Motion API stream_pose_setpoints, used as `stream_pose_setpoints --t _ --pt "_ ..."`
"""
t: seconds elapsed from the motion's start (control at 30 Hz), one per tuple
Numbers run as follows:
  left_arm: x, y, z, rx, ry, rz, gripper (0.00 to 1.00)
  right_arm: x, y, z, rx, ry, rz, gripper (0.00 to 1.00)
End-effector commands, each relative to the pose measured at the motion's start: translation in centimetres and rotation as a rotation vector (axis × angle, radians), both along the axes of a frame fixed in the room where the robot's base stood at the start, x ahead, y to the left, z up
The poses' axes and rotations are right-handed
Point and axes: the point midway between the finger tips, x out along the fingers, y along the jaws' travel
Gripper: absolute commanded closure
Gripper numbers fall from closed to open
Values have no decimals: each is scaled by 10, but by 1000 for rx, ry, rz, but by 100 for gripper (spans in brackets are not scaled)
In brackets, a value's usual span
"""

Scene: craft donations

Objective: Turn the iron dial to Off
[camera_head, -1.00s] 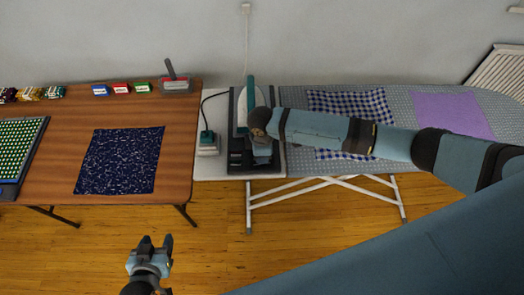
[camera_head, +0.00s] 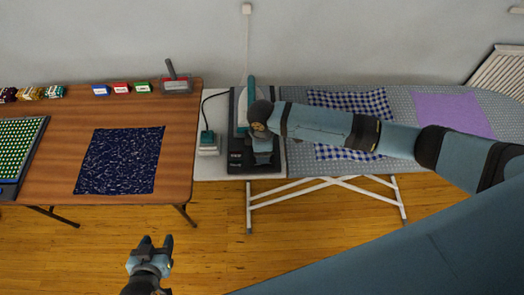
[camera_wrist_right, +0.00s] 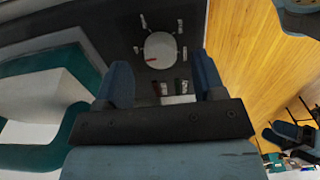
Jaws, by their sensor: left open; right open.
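The iron (camera_head: 250,95) with its teal handle stands at the rear of a dark ironing station (camera_head: 235,160) in the head view. The round pale dial (camera_wrist_right: 160,50) sits on the dark panel in the right wrist view, with a small red mark at its lower left and several small marks around it. My right gripper (camera_wrist_right: 163,80) is open above the panel, its two fingers spread to either side below the dial in that view; I see no contact. In the head view my wrist hides the dial. My left gripper (camera_head: 155,243) is open and empty over the floor.
The ironing board (camera_head: 290,165) carries a blue checked cloth (camera_head: 375,103) and a purple cloth (camera_head: 450,112). A small teal-and-white device (camera_head: 208,144) stands left of the station. The wooden table (camera_head: 60,165) at left holds a dark blue cloth (camera_head: 118,160).

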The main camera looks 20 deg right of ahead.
Motion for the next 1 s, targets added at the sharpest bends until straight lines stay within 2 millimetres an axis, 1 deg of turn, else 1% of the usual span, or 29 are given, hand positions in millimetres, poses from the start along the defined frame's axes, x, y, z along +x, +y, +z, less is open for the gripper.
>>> stream_pose_setpoints --t 0.17,0.3,0.4,0.5,0.6,0.7,1.0 --pt "2 0 1 11 -18 -17 46 1 0 41 2 -5 3 37" --pt "1 3 -3 20 -19 -27 46 1 1 72 2 -4 3 37" --pt "-1 3 -7 21 -15 -28 46 0 0 91 1 -2 3 37" --pt "-2 2 -9 19 -11 -27 46 0 1 104 0 -2 2 37" --pt "-3 1 -10 18 -9 -27 46 0 0 112 1 -1 1 37" --pt "-4 1 -10 15 -7 -25 46 0 0 115 0 0 2 37" --pt "-3 -1 -10 12 -7 -23 46 0 0 115 0 0 2 37"
